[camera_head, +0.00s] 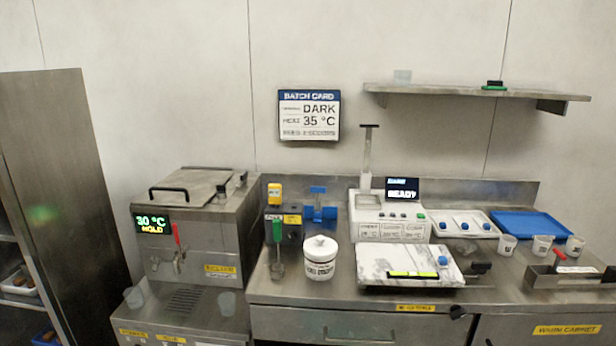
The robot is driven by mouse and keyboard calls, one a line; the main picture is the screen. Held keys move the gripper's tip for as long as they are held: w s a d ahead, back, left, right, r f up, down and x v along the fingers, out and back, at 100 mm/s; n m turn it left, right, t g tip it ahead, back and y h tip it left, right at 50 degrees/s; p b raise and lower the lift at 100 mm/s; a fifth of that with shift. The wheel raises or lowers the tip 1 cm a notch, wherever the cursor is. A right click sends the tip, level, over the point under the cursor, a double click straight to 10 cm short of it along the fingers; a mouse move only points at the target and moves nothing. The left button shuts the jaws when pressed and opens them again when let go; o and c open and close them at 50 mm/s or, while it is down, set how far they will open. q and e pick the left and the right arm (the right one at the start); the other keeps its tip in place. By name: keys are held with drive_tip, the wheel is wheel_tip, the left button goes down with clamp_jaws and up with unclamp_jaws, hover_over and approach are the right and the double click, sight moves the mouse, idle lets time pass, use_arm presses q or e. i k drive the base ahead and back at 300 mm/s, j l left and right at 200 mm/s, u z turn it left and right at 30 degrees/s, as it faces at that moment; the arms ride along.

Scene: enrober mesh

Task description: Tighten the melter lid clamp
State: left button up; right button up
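The steel melter (205,235) stands at the left end of the counter, its green display reading 30 °C HOLD. Its lid (195,183) lies flat on top and looks closed, with a black bar handle (168,191). Small black clamp-like parts (221,191) stand at the lid's right edge, with another at the right rear corner (243,178). I cannot tell how tight they are. A red-handled tap (177,238) is on the melter's front. Neither of my grippers is in view.
A white lidded jar (320,258), a green-handled tool (277,245) and a blue device (318,207) stand right of the melter. Further right are a white control unit (390,218), a marble slab (400,264), a blue tray (528,224) and small cups. A tall steel rack (65,190) borders the left.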

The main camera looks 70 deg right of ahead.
sight(243, 180)
drive_tip(key=z, duration=1.75)
drive_tip(key=j+u, duration=0.15)
drive_tip(key=j, duration=0.25)
